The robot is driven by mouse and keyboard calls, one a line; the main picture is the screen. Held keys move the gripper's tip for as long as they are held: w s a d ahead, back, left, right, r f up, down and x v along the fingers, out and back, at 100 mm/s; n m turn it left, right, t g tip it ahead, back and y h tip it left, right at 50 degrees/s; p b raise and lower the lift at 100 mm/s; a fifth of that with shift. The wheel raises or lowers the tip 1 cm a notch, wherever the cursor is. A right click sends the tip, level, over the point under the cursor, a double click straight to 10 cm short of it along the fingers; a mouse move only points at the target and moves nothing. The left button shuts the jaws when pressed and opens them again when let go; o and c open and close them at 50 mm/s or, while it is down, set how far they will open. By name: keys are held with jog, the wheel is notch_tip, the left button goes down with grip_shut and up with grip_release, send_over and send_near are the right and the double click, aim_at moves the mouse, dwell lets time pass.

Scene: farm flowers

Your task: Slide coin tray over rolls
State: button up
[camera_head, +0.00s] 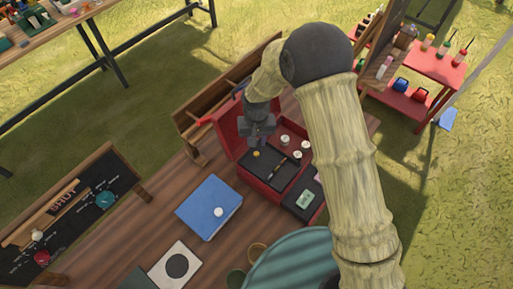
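An open red cash box (249,184) stands on the wooden table, its red lid (229,128) tipped up at the left. A black coin tray (254,167) sits in the box, with a small yellow piece and a thin dark item on it. Several white rolls (297,155) stand upright in the red part of the box, beyond the tray and to its right; the tray does not cover them. My gripper (258,140) points down over the back left of the box, near the lid. Its fingertips are small and dark, so I cannot tell whether they are open or touching the tray.
A black device with a pale screen (305,199) lies right of the box. A blue book (209,207) with a white round thing lies left. A wooden rack (191,122) stands behind the lid. My arm hides the table's right side. A green round thing (290,262) is in front.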

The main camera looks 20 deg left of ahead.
aim_at(257, 153)
notch_tip(257, 153, down, 7)
jog(key=shift+r+p, duration=0.1)
jog(key=shift+p, duration=0.75)
grip_shut()
